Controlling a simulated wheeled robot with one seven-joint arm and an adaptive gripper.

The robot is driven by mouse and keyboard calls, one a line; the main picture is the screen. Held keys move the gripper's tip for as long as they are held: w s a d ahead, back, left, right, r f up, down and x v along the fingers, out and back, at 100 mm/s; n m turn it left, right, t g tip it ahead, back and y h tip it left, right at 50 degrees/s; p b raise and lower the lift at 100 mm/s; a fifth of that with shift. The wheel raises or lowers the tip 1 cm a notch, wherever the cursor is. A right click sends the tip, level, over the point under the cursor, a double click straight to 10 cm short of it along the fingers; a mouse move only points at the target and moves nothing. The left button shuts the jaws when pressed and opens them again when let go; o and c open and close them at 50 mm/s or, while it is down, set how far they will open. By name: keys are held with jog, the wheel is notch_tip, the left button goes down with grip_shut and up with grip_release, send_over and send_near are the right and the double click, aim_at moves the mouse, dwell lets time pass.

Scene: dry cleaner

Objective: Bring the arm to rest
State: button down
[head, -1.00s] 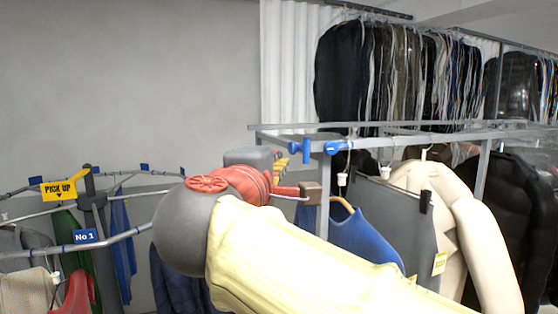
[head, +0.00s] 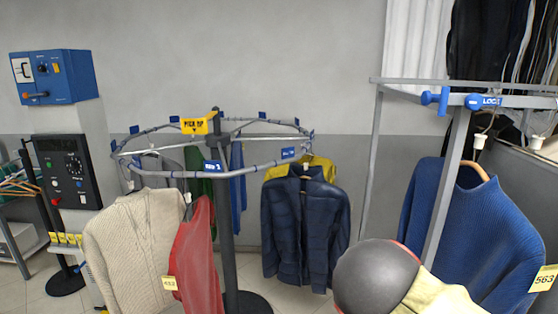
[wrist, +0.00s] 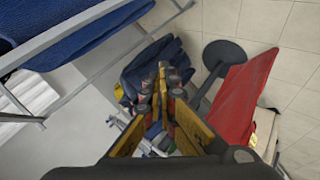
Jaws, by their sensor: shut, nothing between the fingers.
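My arm (head: 376,278) shows at the bottom of the head view as a dark grey rounded joint with a pale yellow cover. The rest of the arm is cut off by the lower edge. My gripper (wrist: 166,88) is not in the head view. In the wrist view its yellow and black fingers are together, shut and empty. Behind the fingers hangs a dark blue padded jacket (wrist: 141,74), with a red garment (wrist: 236,97) to the right. I cannot tell how far the fingers are from them.
A round rail (head: 186,174) on a dark post carries several garments, including a cream sweater (head: 138,240). A metal rack (head: 372,165) with a blue sweater (head: 468,225) stands at the right. A control panel (head: 70,172) is at the left.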

jog(key=s+d+f+m+g+y+b, duration=0.1)
jog(key=s+f+m+b, duration=0.3)
jog(key=f, duration=0.8)
jog(key=s+d+f+m+g+y+b, duration=0.2)
jog(key=s+f+m+b, duration=0.2)
jog(key=s+f, duration=0.4)
notch_tip(320, 180, down, 4)
jog(key=shift+s+d+r+b, duration=0.1)
jog(key=shift+s+d+b, duration=0.1)
jog(key=shift+b, duration=0.2)
